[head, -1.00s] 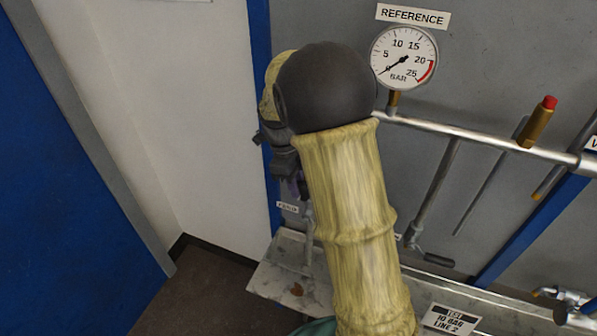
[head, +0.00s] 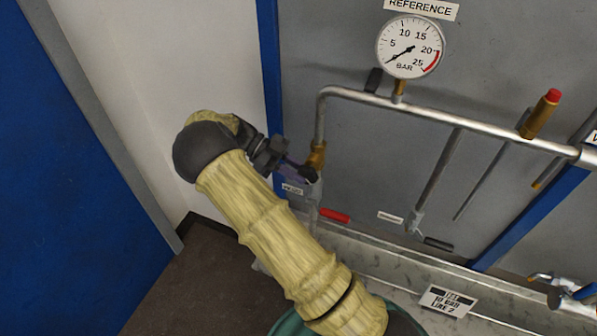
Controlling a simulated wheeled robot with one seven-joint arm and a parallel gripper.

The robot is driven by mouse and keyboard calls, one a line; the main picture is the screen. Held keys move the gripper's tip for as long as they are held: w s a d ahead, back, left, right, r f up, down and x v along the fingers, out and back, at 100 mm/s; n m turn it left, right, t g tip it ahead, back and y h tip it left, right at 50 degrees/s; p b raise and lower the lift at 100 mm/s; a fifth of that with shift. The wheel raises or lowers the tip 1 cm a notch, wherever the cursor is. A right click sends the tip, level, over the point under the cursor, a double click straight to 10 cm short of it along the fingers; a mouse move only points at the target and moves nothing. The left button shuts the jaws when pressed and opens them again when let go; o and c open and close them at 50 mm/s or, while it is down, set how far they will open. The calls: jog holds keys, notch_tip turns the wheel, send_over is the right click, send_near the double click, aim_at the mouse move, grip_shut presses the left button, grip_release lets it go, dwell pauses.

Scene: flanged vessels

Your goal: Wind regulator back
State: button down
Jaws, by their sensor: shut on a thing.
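The regulator (head: 317,158) sits on the left down-pipe of the panel; its brass upper part shows, and a small label hangs by it. My gripper (head: 297,168) reaches it from the left and is shut at its front, on what appears to be its knob. The fingers hide most of the knob, so its turn cannot be read. The REFERENCE gauge (head: 408,47) above has its needle at the low end, about 0 bar.
A silver pipe (head: 450,122) runs right from the regulator. A red-handled valve (head: 335,216) is just below, and a black-handled one (head: 438,243) further right. A red-tipped brass fitting (head: 541,113) juts out. A sign (head: 447,301) stands on the ledge.

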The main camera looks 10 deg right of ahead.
jog(key=f+g+h+b, duration=0.1)
jog(key=h+b, duration=0.1)
jog(key=f+g+h+b, duration=0.1)
jog(key=h+b, duration=0.1)
jog(key=b, duration=0.1)
jog(key=shift+g, duration=0.4)
jog(key=g+h+b, duration=0.1)
jog(key=b, duration=0.1)
jog(key=g+h+b, duration=0.1)
jog(key=h, duration=0.1)
jog(key=g+h+b, duration=0.1)
jog(key=b, duration=0.1)
jog(key=shift+s+d+f+b, duration=0.3)
jog(key=shift+f, duration=0.1)
jog(key=shift+s+d+g+h+b, duration=0.1)
jog(key=shift+d+g+h+b, duration=0.05)
jog(key=shift+g+h+b, duration=0.55)
jog(key=shift+s+d+g+h+b, duration=0.15)
jog(key=shift+g+h+b, duration=0.3)
jog(key=shift+h, duration=0.45)
jog(key=c, duration=1.5)
grip_release()
jog(key=shift+r, duration=0.1)
jog(key=shift+c, duration=0.2)
jog(key=shift+w, duration=0.1)
